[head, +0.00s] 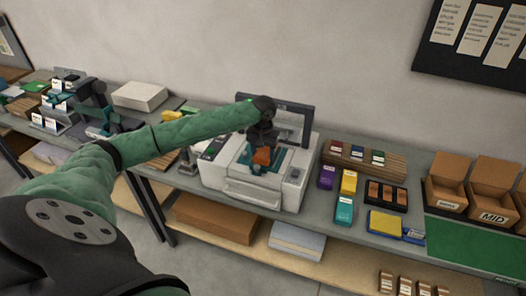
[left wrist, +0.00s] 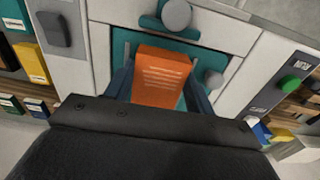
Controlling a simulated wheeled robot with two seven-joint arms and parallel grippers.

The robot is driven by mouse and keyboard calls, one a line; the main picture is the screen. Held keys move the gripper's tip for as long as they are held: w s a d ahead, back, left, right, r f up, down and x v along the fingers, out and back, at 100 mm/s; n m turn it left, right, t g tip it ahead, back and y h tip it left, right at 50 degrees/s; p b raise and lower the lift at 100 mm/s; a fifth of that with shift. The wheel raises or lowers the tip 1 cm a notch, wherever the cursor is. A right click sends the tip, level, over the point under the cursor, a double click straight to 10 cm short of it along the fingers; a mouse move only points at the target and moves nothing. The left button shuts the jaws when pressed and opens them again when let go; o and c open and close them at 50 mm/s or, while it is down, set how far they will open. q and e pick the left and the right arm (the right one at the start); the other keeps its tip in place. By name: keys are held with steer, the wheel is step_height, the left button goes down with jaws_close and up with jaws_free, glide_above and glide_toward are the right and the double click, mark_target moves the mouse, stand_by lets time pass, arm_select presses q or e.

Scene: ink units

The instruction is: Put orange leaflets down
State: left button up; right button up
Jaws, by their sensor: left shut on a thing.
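The orange leaflets (head: 262,156) are a small orange block held in my left gripper (head: 262,146). In the left wrist view the leaflets (left wrist: 162,77) sit between the two dark fingers, with pale printed lines on their face. The gripper is shut on them, over the teal bed (head: 276,161) of a white printing machine (head: 294,180). I cannot tell whether the leaflets touch the teal bed. My right gripper is in neither view.
Purple, yellow and teal packs (head: 344,209) lie right of the machine, near a black tray (head: 386,195). Open cardboard boxes (head: 447,185), one marked MID, stand further right behind a green mat (head: 466,248). A raised dark frame (head: 300,107) stands behind the gripper.

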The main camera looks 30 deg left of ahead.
mark_target(263, 154)
arm_select(q)
steer(key=shift+f, duration=0.35)
steer(key=shift+w+f, duration=0.1)
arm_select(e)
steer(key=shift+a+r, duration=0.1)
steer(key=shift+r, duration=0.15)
arm_select(q)
steer(key=o, duration=1.2)
steer(key=shift+c, duration=0.2)
steer(key=shift+r+b, duration=0.2)
steer(key=shift+b, duration=0.1)
step_height(263, 154, up, 7)
steer(key=b, duration=0.4)
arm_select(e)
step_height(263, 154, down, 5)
arm_select(q)
steer(key=shift+r+b, duration=0.9)
steer(key=shift+r, duration=1.5)
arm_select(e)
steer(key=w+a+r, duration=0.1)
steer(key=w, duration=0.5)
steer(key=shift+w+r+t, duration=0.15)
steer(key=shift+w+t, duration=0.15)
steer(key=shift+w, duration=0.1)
